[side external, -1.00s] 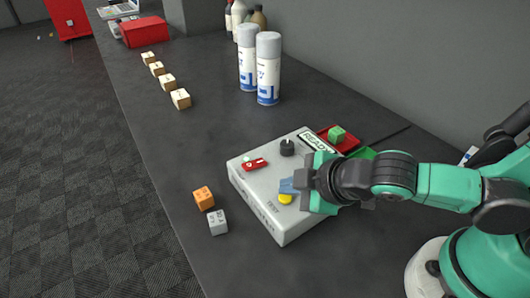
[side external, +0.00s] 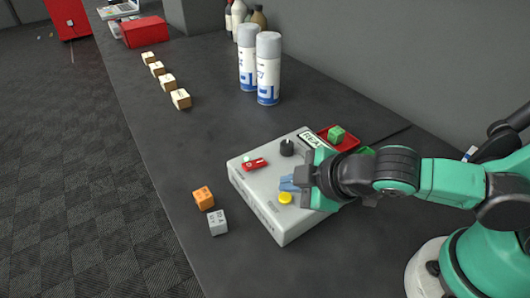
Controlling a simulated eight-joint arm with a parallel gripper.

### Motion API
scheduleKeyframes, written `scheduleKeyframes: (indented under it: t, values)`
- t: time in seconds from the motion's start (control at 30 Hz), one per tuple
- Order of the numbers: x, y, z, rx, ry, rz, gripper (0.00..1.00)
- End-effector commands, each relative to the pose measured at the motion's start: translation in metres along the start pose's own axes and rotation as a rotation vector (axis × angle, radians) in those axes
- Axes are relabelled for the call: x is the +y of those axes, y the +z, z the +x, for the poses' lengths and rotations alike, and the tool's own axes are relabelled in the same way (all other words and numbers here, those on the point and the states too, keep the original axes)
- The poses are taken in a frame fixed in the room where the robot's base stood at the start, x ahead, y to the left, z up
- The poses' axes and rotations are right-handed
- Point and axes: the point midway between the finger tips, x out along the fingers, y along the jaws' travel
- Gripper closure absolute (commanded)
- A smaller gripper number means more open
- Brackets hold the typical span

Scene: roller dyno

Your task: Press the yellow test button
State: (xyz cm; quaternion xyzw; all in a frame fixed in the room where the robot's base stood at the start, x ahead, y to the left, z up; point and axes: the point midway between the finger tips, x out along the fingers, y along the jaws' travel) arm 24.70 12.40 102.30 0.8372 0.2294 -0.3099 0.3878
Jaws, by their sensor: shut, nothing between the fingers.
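The yellow test button (side external: 285,198) is a small round cap on the top face of a light grey control box (side external: 262,205), near the box's front right edge. The full button top shows.
The box also carries a red switch (side external: 254,164), a black knob (side external: 287,147) and a partly hidden READY sign (side external: 313,140). An orange cube (side external: 203,198) and a grey cube (side external: 217,222) lie left of it. A red tray (side external: 347,145) with a green cube (side external: 336,134) and two spray cans (side external: 268,68) stand behind.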

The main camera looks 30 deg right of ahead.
Motion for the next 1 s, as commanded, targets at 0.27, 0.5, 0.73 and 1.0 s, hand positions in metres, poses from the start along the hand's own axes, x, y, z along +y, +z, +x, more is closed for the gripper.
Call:
scheduleKeyframes:
  t: [0.27,0.5,0.73,1.0]
  values:
    - [0.004,-0.004,-0.005,0.0,0.0,0.0,1.0]
    - [0.014,-0.014,-0.02,0.0,0.0,0.0,1.0]
    - [0.024,-0.024,-0.033,0.0,0.0,0.0,1.0]
    - [0.025,-0.025,-0.035,0.0,0.0,0.0,1.0]
